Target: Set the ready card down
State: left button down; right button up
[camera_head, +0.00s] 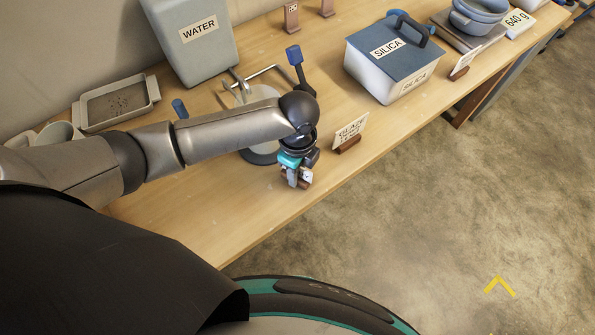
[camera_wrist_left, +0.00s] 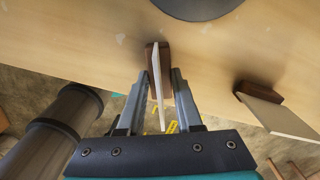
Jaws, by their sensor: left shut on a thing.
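My left gripper (camera_head: 296,178) points down over the front part of the wooden table, left of a standing card. In the left wrist view its fingers (camera_wrist_left: 160,88) are shut on a thin white card (camera_wrist_left: 157,80) with a dark brown wooden foot (camera_wrist_left: 150,54). I see this card nearly edge-on, so its text is hidden. In the head view the gripper mostly covers it. I cannot tell whether its foot touches the table. My right gripper is not in view.
A lettered card (camera_head: 350,130) in a wooden foot stands close by, near the table's (camera_head: 220,225) front edge; it also shows in the wrist view (camera_wrist_left: 275,114). A SILICA bin (camera_head: 390,75), a WATER container (camera_head: 190,50) and a grey tray (camera_head: 85,112) stand around. Bare tabletop lies left of the gripper.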

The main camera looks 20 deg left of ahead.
pick_arm(q)
jog(key=shift+f, duration=0.2)
jog(key=shift+f, duration=0.15)
jog(key=c, duration=0.6)
grip_release()
notch_tip(320, 180, up, 12)
jog(key=p, duration=0.2)
jog(key=shift+r+p, duration=0.25)
jog(key=shift+p, duration=0.1)
jog(key=shift+f, duration=0.1)
